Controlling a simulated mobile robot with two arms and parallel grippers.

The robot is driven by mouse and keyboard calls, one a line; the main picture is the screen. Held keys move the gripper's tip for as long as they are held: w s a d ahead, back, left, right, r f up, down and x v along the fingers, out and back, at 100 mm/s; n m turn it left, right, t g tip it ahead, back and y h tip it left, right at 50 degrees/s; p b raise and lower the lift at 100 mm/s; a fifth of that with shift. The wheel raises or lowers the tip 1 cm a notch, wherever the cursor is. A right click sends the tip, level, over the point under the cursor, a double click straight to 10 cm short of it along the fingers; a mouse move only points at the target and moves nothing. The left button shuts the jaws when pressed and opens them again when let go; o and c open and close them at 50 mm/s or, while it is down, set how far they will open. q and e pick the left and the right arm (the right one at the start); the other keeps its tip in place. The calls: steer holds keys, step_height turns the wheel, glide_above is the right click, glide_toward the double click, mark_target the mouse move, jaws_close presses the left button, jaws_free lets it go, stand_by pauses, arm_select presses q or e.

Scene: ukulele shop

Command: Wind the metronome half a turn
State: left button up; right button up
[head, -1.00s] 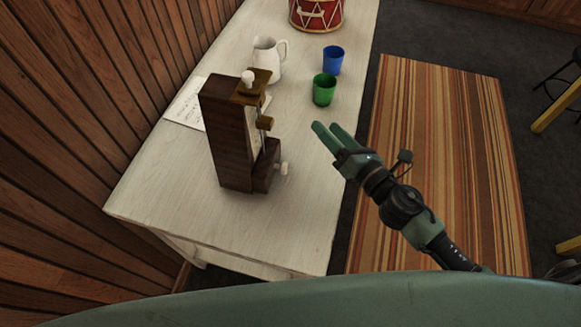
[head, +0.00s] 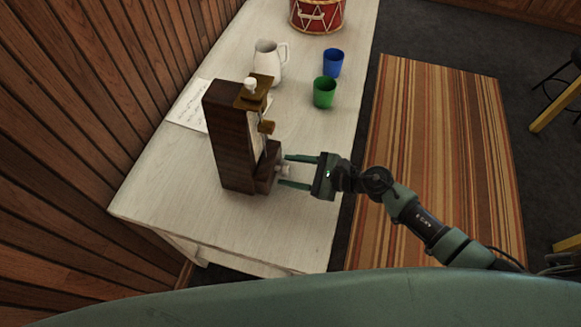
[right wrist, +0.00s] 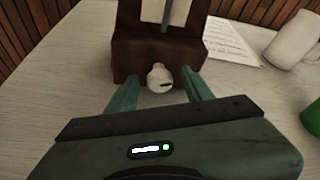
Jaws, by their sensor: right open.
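The dark wooden metronome (head: 229,140) stands upright on the white table. Its pale winding knob (head: 284,170) sticks out low on its right side. In the right wrist view the knob (right wrist: 159,77) sits on the front of the metronome's base (right wrist: 135,57). My right gripper (head: 286,172) is open, with one finger on each side of the knob. In the right wrist view its fingers (right wrist: 162,90) show left and right of the knob, with gaps between. My left gripper is not in view.
The white table (head: 300,225) also holds a white pitcher (head: 267,64), a green cup (head: 324,93), a blue cup (head: 333,63), a red drum (head: 318,14) and a paper sheet (head: 188,107). A wooden wall (head: 70,120) borders the left. The table front is clear.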

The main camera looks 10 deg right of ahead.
steer(key=shift+a+f, duration=0.1)
steer(key=shift+a, duration=0.05)
jaws_close()
steer(key=shift+w, duration=0.1)
steer(key=shift+w+m+g+b, duration=0.1)
steer(key=shift+m+g+b, duration=0.45)
steer(key=shift+m+g, duration=0.35)
steer(key=shift+w+m+g+y+b, duration=0.1)
steer(key=shift+m+g+y+b, duration=0.5)
steer(key=shift+m+b, duration=0.7)
